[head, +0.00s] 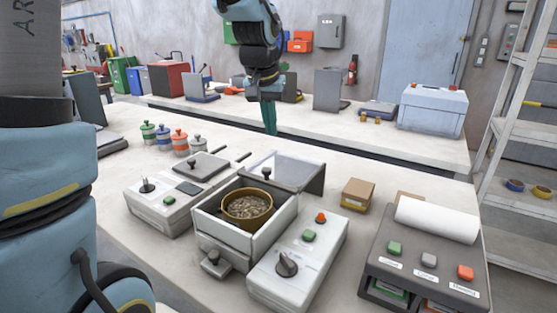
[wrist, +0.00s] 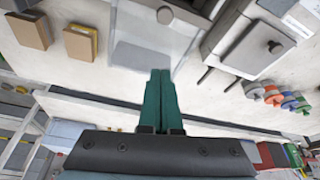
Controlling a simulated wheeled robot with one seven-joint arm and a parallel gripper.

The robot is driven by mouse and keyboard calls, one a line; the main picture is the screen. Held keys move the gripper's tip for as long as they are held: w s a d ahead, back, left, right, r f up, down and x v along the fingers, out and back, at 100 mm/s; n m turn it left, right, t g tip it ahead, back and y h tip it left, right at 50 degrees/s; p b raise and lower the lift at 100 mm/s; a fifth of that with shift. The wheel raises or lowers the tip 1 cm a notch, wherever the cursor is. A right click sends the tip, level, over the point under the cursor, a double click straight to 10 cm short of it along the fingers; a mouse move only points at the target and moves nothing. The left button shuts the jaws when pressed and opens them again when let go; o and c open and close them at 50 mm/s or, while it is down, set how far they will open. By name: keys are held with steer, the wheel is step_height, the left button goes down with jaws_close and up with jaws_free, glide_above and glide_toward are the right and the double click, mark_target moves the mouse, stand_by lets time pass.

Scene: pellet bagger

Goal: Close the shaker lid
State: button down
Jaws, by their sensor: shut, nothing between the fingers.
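The shaker (head: 238,220) is a light grey box on the bench, with a brass sieve (head: 247,207) of brown pellets exposed inside. Its clear lid (head: 290,172) stands open, raised at the back of the box, with a dark knob (head: 266,172) on it. The lid also shows in the wrist view (wrist: 150,42), with the knob (wrist: 165,15) at the top edge. My gripper (head: 270,131) points down beyond the raised lid, apart from it. Its teal fingers (wrist: 160,72) are together and empty, near the lid's edge in the wrist view.
A grey unit (head: 170,205) stands left of the shaker, and a control box (head: 300,260) with a dial adjoins it on the right. A small cardboard box (head: 357,193) sits farther right. Several coloured weights (head: 180,141) stand back left. Bench behind the lid is mostly clear.

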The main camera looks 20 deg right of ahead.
steer(key=p, duration=0.2)
glide_above(276, 166)
steer(key=s+a, duration=0.1)
steer(key=f, duration=0.8)
steer(key=shift+s, duration=0.2)
steer(key=shift+s+a+p, duration=0.7)
steer(key=shift+s+a, duration=0.25)
steer(key=shift+s, duration=0.3)
steer(key=shift+s+a+f, duration=0.1)
steer(key=shift+s+a, duration=0.15)
